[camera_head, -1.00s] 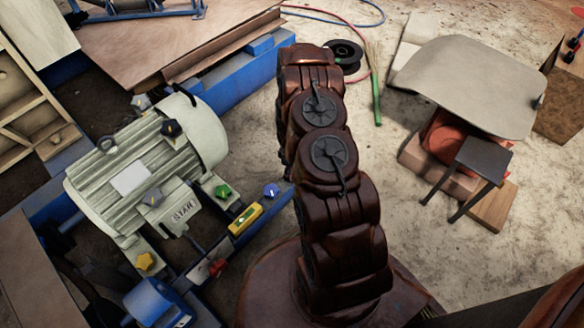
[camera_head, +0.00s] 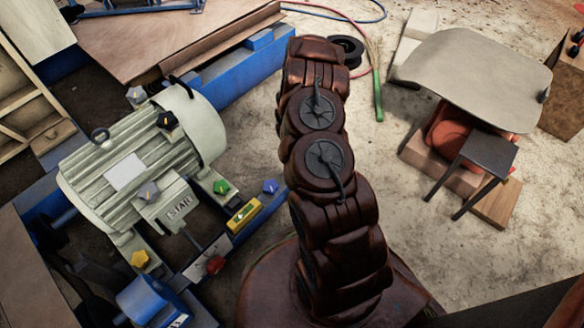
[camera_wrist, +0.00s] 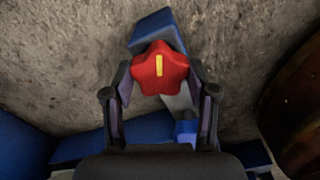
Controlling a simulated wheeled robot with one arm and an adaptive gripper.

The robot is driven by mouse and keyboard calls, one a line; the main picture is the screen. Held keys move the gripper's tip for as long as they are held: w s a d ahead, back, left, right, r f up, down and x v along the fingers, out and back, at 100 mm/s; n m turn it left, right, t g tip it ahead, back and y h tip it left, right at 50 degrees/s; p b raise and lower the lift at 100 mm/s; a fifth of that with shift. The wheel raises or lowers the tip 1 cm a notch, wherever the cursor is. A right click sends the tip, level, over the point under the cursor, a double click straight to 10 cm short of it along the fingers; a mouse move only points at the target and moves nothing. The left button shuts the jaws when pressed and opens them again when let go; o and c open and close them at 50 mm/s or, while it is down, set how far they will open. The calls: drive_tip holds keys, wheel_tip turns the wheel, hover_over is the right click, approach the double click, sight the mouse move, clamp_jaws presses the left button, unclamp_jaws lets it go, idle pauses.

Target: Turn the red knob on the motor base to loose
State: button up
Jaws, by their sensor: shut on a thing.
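A red star-shaped knob (camera_wrist: 160,68) with an upright yellow mark is at the upper middle of the wrist view. My gripper (camera_wrist: 161,80) has one finger on each side of it and is shut on it. Behind the knob is a blue beam end (camera_wrist: 157,28). In the head view a red knob (camera_head: 215,265) sits at the near side of the blue motor base (camera_head: 203,300); I cannot make out my fingers there. The pale motor (camera_head: 140,160) lies on the base.
Beside the motor are a green knob (camera_head: 221,187), a blue knob (camera_head: 270,186), a yellow knob (camera_head: 139,258) and a yellow level (camera_head: 243,214). A black stool (camera_head: 487,153) stands at the right. Concrete floor (camera_head: 420,250) is bare between.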

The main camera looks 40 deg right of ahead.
drive_tip(key=shift+n, duration=0.8)
drive_tip(key=shift+b, duration=0.3)
drive_tip(key=o, duration=1.1)
drive_tip(key=shift+o, duration=0.2)
drive_tip(key=shift+r, duration=0.1)
wheel_tip(320, 180, up, 12)
